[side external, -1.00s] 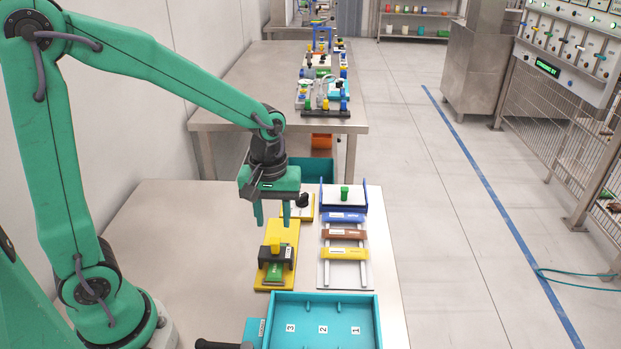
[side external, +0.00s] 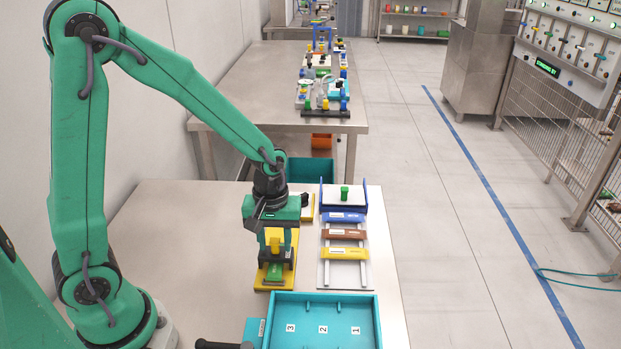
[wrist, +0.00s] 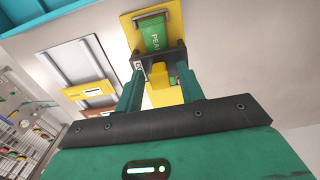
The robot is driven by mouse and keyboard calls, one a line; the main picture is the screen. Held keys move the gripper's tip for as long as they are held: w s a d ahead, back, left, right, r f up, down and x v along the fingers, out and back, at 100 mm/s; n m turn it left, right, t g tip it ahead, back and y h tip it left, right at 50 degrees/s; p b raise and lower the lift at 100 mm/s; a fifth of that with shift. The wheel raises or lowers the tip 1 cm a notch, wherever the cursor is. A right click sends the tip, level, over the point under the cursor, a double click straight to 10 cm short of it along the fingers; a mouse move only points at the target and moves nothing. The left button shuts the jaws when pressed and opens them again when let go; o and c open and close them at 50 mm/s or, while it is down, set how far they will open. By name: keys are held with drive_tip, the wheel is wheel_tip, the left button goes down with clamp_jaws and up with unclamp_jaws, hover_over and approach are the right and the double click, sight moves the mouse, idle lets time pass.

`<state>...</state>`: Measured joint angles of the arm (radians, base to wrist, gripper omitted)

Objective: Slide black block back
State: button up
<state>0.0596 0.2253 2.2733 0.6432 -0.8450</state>
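The black block (side external: 275,254) sits on the yellow base plate (side external: 265,281), with a yellow knob (side external: 275,240) standing up on it. A green piece labelled "PEAR" (side external: 274,271) lies at the near end of the plate. My gripper (side external: 276,246) is low over the block, with one finger on each side of the yellow knob. In the wrist view, the open fingers (wrist: 158,82) reach down to the black block (wrist: 162,58) and the yellow knob shows between them. I cannot tell whether the fingertips touch the block.
To the right stands a rack with blue, brown and yellow bars (side external: 345,253) on two rails. A teal tray (side external: 375,310) with numbered slots is at the front. A blue-sided holder with a green knob (side external: 344,192) is behind the rack. The table left of the plate is clear.

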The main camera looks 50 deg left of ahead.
clamp_jaws()
drive_tip(key=w+a, duration=0.9)
drive_tip(key=shift+w+a, duration=0.15)
drive_tip(key=shift+w, duration=0.05)
drive_tip(key=shift+c, duration=0.2)
unclamp_jaws()
drive_tip(key=shift+o, duration=0.2)
drive_tip(key=shift+s, duration=0.1)
drive_tip(key=shift+r, duration=0.15)
wheel_tip(320, 180, up, 8)
drive_tip(key=shift+f, duration=0.2)
